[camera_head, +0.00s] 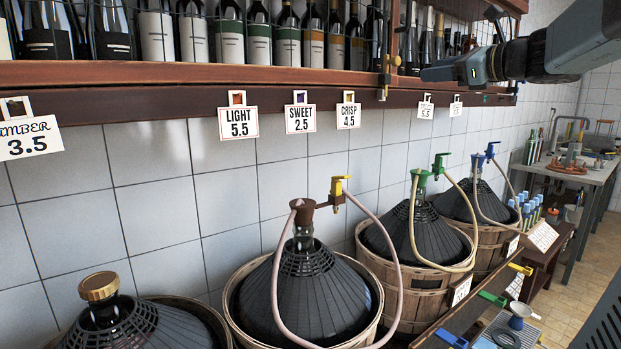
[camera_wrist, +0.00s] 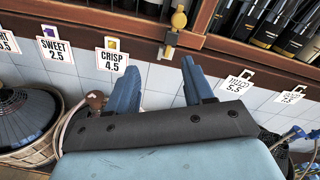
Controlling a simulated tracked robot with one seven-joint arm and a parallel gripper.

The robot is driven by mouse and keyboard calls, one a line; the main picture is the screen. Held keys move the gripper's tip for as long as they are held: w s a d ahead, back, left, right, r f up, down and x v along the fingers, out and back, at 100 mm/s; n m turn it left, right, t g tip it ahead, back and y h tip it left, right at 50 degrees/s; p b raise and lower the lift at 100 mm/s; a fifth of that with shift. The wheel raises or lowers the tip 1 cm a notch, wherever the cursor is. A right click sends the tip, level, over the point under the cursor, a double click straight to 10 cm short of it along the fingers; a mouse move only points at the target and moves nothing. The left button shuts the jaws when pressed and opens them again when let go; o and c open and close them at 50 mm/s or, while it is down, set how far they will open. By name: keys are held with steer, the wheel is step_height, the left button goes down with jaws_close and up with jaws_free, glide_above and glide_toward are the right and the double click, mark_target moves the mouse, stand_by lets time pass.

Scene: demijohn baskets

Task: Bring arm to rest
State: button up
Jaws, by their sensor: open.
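My arm (camera_head: 560,50) reaches in from the upper right in the head view, level with the bottle shelf. My gripper (camera_wrist: 159,85) shows in the wrist view with its two blue fingers apart and nothing between them. The fingers point toward the shelf's wooden edge (camera_wrist: 140,45).
Wine bottles (camera_head: 230,35) stand on the shelf, with price tags such as the "CRISP" tag (camera_head: 348,114) hanging below. Demijohns in baskets line the wall, one with a brown-capped hose (camera_head: 305,285). A metal table (camera_head: 580,170) stands far right. Tiled floor (camera_head: 575,290) is clear at right.

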steer(key=s+a+f+n+g+h, duration=0.1)
steer(key=s+a+f+n+g, duration=0.3)
steer(key=s+a+f+n, duration=0.35)
steer(key=s+a+f+n+g+h, duration=0.1)
steer(key=s+f+n+h, duration=0.3)
steer(key=s+f+n, duration=0.4)
steer(key=s+a+f+n+g+h, duration=0.1)
steer(key=s+f+n+g+h, duration=0.2)
steer(key=s+f+n, duration=0.5)
steer(key=shift+s+a+f+n+g+h, duration=0.3)
steer(key=shift+f+n+h, duration=0.4)
steer(key=shift+f, duration=2.45)
steer(key=shift+d, duration=0.1)
